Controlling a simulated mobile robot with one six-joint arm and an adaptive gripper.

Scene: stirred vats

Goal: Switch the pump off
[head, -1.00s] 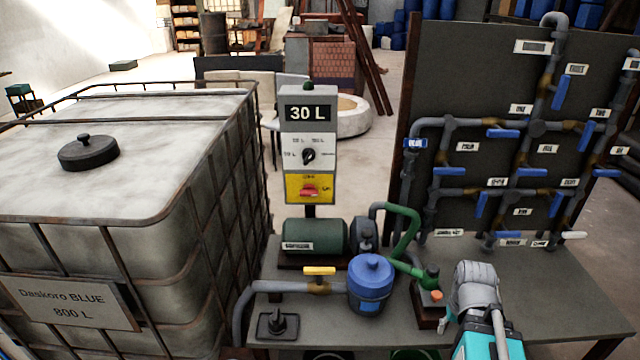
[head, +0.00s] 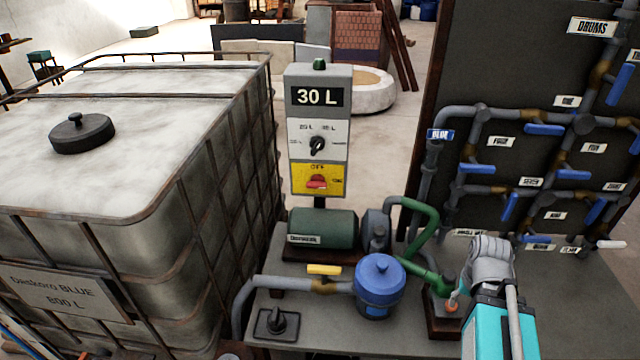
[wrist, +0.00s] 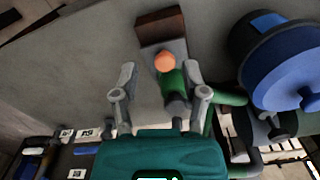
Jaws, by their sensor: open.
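The pump's control box (head: 319,75) stands on a post behind the bench and reads 30 L. Its red switch (head: 317,182) sits on a yellow panel, with OFF above it and a second label at its right. The red handle looks roughly level, towards that right label. The green pump motor (head: 322,228) is below the box. My gripper (wrist: 160,72) is open and empty in the wrist view, its fingers on either side of a green pipe fitting with an orange tip (wrist: 165,62); contact is unclear. In the head view it is right of and below the switch.
A blue lidded pot (head: 379,285), a yellow-handled valve (head: 323,269) and a black knob (head: 276,321) are on the bench (head: 330,332). Green pipes (head: 428,232) rise left of my arm. A caged tank (head: 195,240) stands left; a pipe board (head: 465,70) stands right.

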